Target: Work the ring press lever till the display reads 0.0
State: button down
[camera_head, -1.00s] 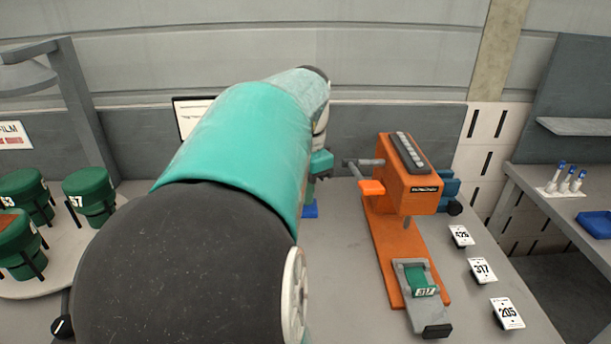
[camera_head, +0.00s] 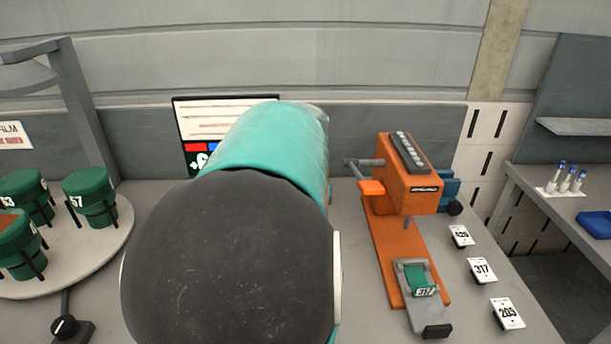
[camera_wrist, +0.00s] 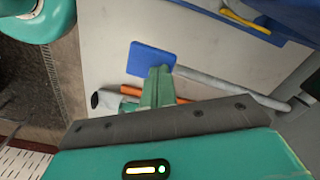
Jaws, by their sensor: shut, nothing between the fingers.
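The display (camera_head: 187,147) stands at the back wall in the head view. Its lower part shows red and blue blocks and a figure beginning "+6"; my arm hides the rest. In the wrist view a grey rod (camera_wrist: 215,84) ends in a flat blue pad (camera_wrist: 151,60), which looks like the lever. My gripper (camera_wrist: 158,74) is shut and empty, its tips close to the pad; I cannot tell whether they touch it. The head view hides my gripper and the lever behind my arm.
An orange machine (camera_head: 408,186) holds a green piece marked 317 (camera_head: 423,290). Number cards (camera_head: 482,270) lie to its right. At left, green cylinders (camera_head: 90,195) stand on a round table (camera_head: 70,262), with a black knob (camera_head: 65,326) in front. An orange bar (camera_wrist: 132,91) shows near my gripper.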

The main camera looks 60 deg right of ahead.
notch_tip(320, 180, up, 15)
dwell(1.4)
jog(key=shift+r, duration=0.1)
